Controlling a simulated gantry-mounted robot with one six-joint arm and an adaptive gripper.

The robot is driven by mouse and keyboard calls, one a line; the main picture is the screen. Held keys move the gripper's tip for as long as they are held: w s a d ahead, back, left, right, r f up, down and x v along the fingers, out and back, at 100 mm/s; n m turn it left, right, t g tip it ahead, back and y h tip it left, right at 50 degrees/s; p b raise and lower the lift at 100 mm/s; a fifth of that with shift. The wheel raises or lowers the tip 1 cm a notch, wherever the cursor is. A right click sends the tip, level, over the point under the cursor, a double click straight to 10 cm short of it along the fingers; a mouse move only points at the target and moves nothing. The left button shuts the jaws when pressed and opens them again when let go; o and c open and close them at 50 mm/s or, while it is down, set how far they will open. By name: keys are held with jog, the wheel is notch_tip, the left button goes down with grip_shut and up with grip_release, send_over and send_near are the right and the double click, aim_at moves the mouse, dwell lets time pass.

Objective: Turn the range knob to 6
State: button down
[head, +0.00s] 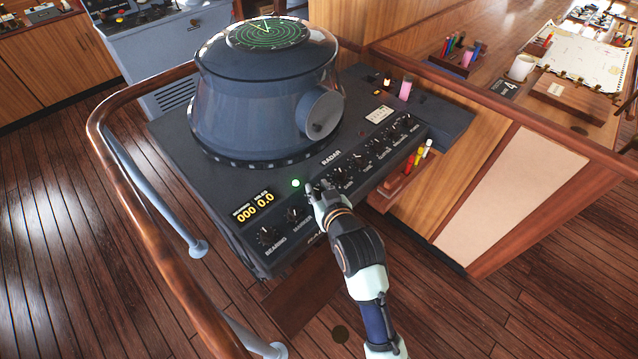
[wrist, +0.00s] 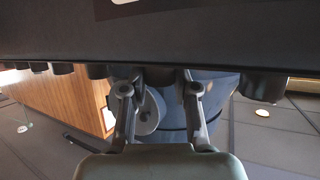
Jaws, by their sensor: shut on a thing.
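The radar console's control panel (head: 283,236) has a slanted row of black knobs. My gripper (head: 318,192) reaches the panel from the front, between the MARKER knob (head: 293,214) and the knobs farther right. It covers the knob it is at, and that knob's label and pointer setting cannot be read. In the wrist view, my gripper (wrist: 158,90) has its two fingers on either side of a dark round knob (wrist: 158,76) and is shut on it. I cannot confirm from a label that this is the range knob.
The BEARING knob (head: 265,236) and a yellow numeric display (head: 254,206) are left of the gripper. A round radar housing (head: 250,110) stands behind the panel. A wooden handrail (head: 150,240) curves along the left. Colored markers (head: 415,157) stand at the right.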

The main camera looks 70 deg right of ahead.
jog(key=shift+m+g+h, duration=1.2)
jog(key=shift+m+g, duration=0.7)
jog(key=c, duration=0.9)
grip_release()
jog(key=shift+o, duration=0.2)
jog(key=v, duration=1.2)
jog(key=shift+w+r, duration=0.1)
jog(key=shift+w, duration=0.05)
